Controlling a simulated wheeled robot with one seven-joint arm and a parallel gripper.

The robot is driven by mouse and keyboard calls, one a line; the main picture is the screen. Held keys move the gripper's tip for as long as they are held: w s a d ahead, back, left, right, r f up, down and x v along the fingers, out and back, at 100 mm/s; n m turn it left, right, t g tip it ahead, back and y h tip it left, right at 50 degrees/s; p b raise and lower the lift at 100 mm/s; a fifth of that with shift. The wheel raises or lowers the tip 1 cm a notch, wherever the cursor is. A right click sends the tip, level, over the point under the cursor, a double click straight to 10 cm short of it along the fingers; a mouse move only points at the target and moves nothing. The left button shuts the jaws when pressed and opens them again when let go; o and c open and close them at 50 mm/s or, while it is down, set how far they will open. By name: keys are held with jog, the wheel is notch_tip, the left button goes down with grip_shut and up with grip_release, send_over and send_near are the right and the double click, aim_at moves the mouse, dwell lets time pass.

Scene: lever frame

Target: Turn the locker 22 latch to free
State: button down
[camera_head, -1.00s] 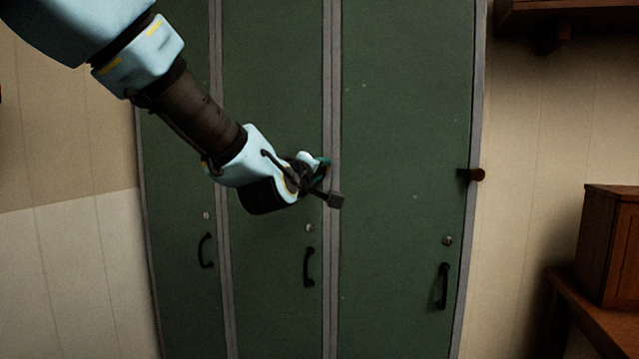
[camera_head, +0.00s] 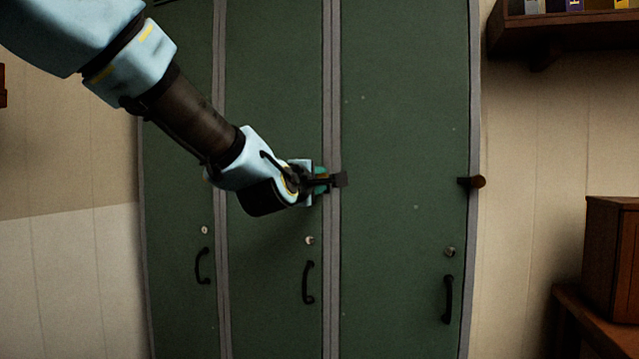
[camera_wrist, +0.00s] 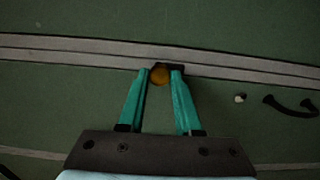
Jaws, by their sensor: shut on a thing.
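My gripper (camera_head: 320,181) is at the right edge of the middle green locker door (camera_head: 275,90). In the wrist view its two teal fingers (camera_wrist: 160,75) are closed on the orange-brown knob of a dark latch (camera_wrist: 159,74). In the head view the latch's dark end (camera_head: 341,179) shows just right of the fingers, over the grey post, and its bar looks about level. The gripper hides the rest of the latch. No locker number is readable, so I cannot tell which locker is 22.
Another latch (camera_head: 471,182) with a brown knob lies level at the right door's outer edge. Black pull handles (camera_head: 308,282) and round locks sit lower on the doors. A wooden shelf (camera_head: 565,28) and a wooden box (camera_head: 612,258) stand at the right.

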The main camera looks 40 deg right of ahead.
dwell(0.3)
jog(key=c, duration=0.6)
grip_release()
jog(key=shift+a, duration=0.1)
jog(key=b+v, duration=0.1)
jog(key=v, duration=0.9)
jog(key=shift+s+a, duration=0.15)
jog(key=shift+a, duration=0.15)
